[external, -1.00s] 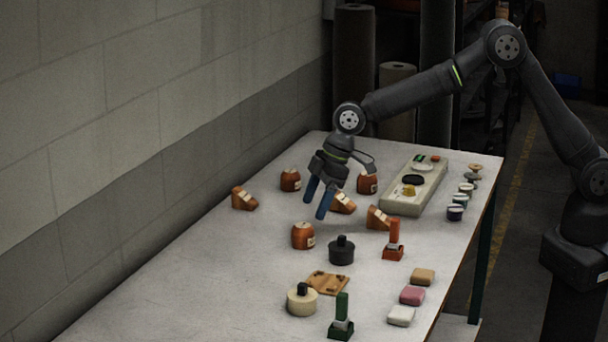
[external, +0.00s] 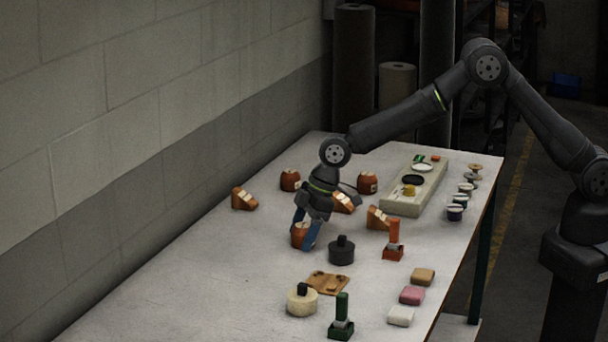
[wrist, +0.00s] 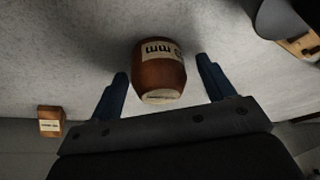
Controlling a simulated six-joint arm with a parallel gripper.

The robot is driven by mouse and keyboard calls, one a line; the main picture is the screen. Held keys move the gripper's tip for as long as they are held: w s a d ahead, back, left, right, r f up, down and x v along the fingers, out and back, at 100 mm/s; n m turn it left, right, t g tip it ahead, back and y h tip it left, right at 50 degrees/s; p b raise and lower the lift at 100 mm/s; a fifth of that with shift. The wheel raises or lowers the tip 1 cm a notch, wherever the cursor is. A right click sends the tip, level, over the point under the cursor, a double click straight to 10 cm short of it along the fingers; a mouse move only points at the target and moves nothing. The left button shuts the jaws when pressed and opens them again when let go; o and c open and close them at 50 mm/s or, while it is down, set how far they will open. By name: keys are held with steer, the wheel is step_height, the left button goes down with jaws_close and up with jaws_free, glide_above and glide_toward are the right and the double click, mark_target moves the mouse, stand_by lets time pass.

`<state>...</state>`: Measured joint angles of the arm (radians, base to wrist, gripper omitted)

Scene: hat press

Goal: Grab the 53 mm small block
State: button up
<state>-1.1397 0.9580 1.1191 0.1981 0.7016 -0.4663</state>
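A small rounded orange-brown wooden block (external: 300,236) stands on the table in the external view. It also shows in the wrist view (wrist: 160,72), with a pale label marked "mm"; the number cannot be read. My gripper (external: 301,236) is open, its blue fingers down on either side of this block. In the wrist view the fingers of my gripper (wrist: 167,80) are apart, with a gap on each side of the block. Two similar round blocks stand farther back, one at the left (external: 290,180) and one to its right (external: 367,183); their labels are too small to read.
A black knobbed weight (external: 341,251) stands close to the right of the block. Orange wedge blocks (external: 244,199) stand behind and beside my gripper. A wooden plate (external: 328,283), a cream knobbed piece (external: 301,300) and stamps are nearer the front. The table's left side is clear.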

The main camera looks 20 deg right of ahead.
steer(key=c, duration=1)
